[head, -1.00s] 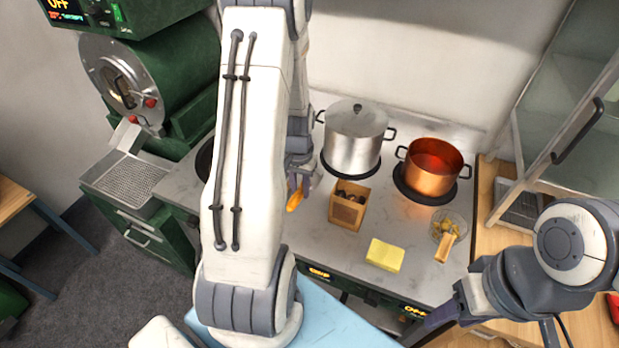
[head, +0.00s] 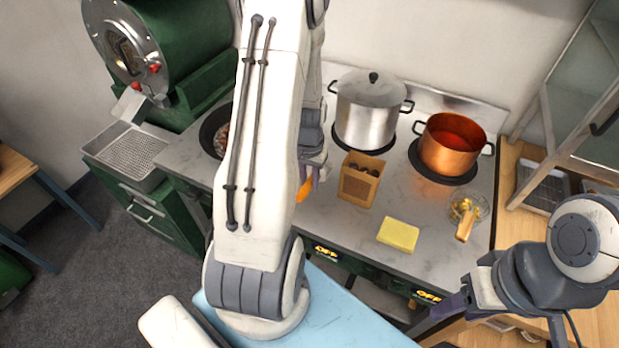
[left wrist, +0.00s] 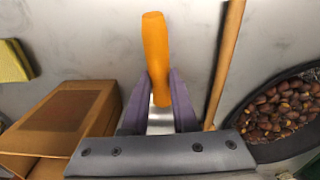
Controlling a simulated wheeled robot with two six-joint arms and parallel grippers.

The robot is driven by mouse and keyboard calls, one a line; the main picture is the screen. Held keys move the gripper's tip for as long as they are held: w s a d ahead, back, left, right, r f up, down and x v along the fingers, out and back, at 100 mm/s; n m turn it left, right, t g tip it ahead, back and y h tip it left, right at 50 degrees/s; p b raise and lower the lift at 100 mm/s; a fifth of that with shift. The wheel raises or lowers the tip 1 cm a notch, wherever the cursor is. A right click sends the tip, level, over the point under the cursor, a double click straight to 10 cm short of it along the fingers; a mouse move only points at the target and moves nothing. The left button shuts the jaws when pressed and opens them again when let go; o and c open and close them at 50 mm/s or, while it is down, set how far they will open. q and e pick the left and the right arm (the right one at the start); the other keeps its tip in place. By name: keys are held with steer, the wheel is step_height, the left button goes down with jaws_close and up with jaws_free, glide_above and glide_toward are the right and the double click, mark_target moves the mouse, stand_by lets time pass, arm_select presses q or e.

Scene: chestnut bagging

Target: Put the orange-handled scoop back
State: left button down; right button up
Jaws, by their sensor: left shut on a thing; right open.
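The scoop's orange handle (left wrist: 156,58) is between the purple fingers of my left gripper (left wrist: 160,100) in the left wrist view. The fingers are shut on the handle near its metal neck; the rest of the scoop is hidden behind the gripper. In the head view the orange handle (head: 304,190) shows just below my left gripper (head: 318,172), left of the cardboard box (head: 358,187), over the grey counter. My left arm covers part of this area. My right gripper (head: 440,312) is open and empty at the counter's front right.
A pan of chestnuts (left wrist: 280,105) and a long wooden handle (left wrist: 226,60) lie right of the scoop in the wrist view. A steel pot (head: 366,115), copper pot (head: 453,147), yellow sponge (head: 398,235) and glass bowl (head: 478,206) occupy the counter. Its front middle is clear.

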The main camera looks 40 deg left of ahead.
arm_select(q)
steer(key=shift+f, duration=0.55)
steer(key=c, duration=0.6)
jaws_free()
steer(key=shift+r, duration=0.1)
step_height(320, 180, up, 10)
steer(key=b, duration=0.1)
steer(key=d+r+m, duration=0.3)
steer(key=d, duration=0.7)
steer(key=s+d+r+m, duration=0.1)
steer(key=s+d+m, duration=0.1)
steer(key=s+d, duration=0.3)
steer(key=s+d+r+m, duration=0.2)
steer(key=s+d, duration=0.3)
steer(key=d, duration=0.3)
steer(key=s+d+r+m+h, duration=0.1)
steer(key=s+d+r+m, duration=0.1)
steer(key=s+d, duration=0.4)
steer(key=shift+s+d+r+m, duration=0.1)
steer(key=shift+d+r+m, duration=0.05)
steer(key=shift+d+m, duration=0.65)
